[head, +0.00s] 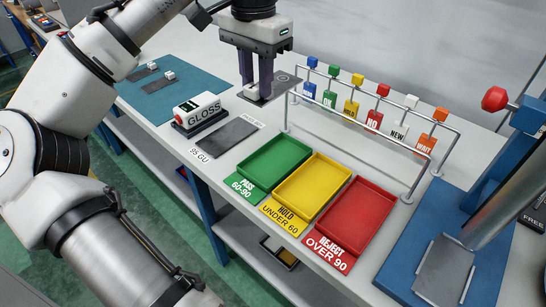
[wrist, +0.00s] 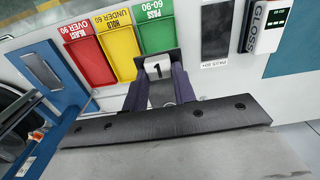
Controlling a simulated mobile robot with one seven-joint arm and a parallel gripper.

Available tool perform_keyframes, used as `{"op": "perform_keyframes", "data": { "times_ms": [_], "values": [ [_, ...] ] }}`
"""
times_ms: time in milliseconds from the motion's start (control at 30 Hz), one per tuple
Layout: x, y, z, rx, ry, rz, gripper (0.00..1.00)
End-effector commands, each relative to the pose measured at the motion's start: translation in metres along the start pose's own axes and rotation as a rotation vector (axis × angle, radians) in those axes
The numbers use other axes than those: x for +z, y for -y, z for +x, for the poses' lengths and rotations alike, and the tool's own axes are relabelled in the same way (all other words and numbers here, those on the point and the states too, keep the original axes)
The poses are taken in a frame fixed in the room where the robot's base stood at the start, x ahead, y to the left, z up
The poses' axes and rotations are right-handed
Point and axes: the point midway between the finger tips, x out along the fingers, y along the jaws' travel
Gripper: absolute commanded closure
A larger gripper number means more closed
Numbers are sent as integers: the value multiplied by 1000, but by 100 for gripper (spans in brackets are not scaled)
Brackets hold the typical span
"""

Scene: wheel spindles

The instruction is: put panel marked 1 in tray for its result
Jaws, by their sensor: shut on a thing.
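My gripper (head: 257,92) is shut on the white block of the panel marked 1, whose number shows between the fingers in the wrist view (wrist: 156,71). A dark grey plate (head: 285,80) shows at the fingertips; its height above the table is unclear. The green tray (head: 275,168) reads "PASS 60-90". The yellow tray (head: 312,190) reads "HOLD UNDER 60". The red tray (head: 352,217) reads "REJECT OVER 90". All three look empty, and my gripper is behind them. The white gloss meter (head: 197,113) stands left of them; its display is unreadable.
A grey plate (head: 229,137) labelled "95 GU" lies between meter and green tray. Two panels with white blocks lie on the teal mat (head: 185,90). A rail (head: 365,142) with several coloured tags stands behind the trays. A blue-based stand (head: 400,265) is at right.

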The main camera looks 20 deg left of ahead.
Motion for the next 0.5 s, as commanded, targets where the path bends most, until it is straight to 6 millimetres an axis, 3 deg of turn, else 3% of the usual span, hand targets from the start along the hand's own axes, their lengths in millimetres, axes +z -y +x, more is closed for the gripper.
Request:
{"op": "perform_keyframes", "data": {
  "times_ms": [67,167,500],
  "values": [
    [-6,-5,-1,2,-1,24,100],
    [-7,-6,16,6,-1,33,100],
    [-5,-6,102,3,1,26,100]
  ]
}}
